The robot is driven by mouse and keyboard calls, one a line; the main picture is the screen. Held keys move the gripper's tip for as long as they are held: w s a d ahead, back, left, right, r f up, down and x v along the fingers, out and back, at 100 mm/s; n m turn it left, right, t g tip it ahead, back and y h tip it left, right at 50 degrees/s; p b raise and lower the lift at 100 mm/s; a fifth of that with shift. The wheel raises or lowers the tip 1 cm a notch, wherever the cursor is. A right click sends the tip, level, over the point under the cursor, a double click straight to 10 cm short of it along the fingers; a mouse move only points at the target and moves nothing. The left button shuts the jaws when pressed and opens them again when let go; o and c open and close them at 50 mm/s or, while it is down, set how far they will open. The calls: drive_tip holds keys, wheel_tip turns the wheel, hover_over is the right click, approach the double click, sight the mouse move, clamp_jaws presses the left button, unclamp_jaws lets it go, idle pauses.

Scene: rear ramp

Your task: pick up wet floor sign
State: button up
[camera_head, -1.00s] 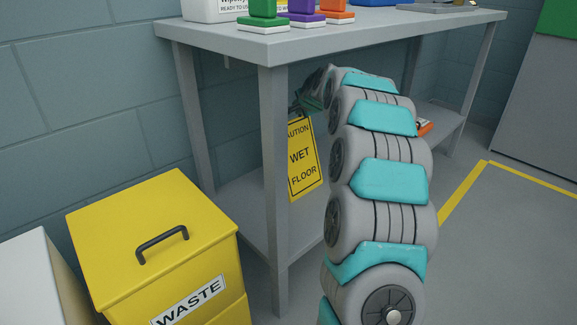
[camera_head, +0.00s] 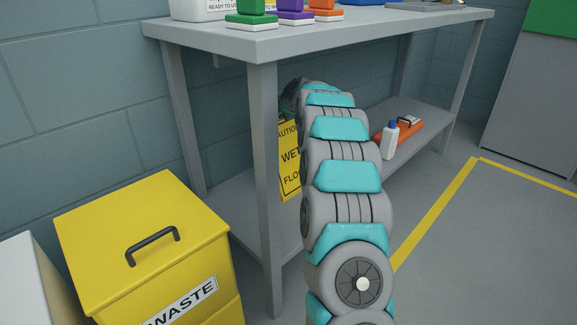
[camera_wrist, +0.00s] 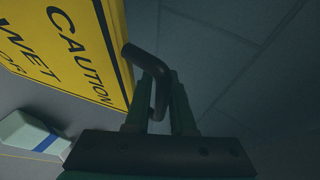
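The yellow wet floor sign (camera_head: 289,165) with black lettering is behind the table's front leg, under the tabletop. My arm hides its right part. In the wrist view the sign (camera_wrist: 65,45) fills the upper left, close by. Its dark bent handle (camera_wrist: 150,70) reaches down between the two fingers of my gripper (camera_wrist: 160,103). The fingers are close together, one on each side of the handle, and look shut on it. In the head view the gripper is hidden behind my arm. Whether the sign rests on the lower shelf is hidden.
A grey table (camera_head: 264,160) stands over the sign, its front leg close by. A yellow waste bin (camera_head: 95,225) is at the left. A white bottle (camera_head: 389,142) and an orange case (camera_head: 408,127) are on the lower shelf (camera_head: 425,145). The right floor is clear.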

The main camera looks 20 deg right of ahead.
drive_tip(key=shift+c, duration=0.4)
clamp_jaws()
idle(0.9)
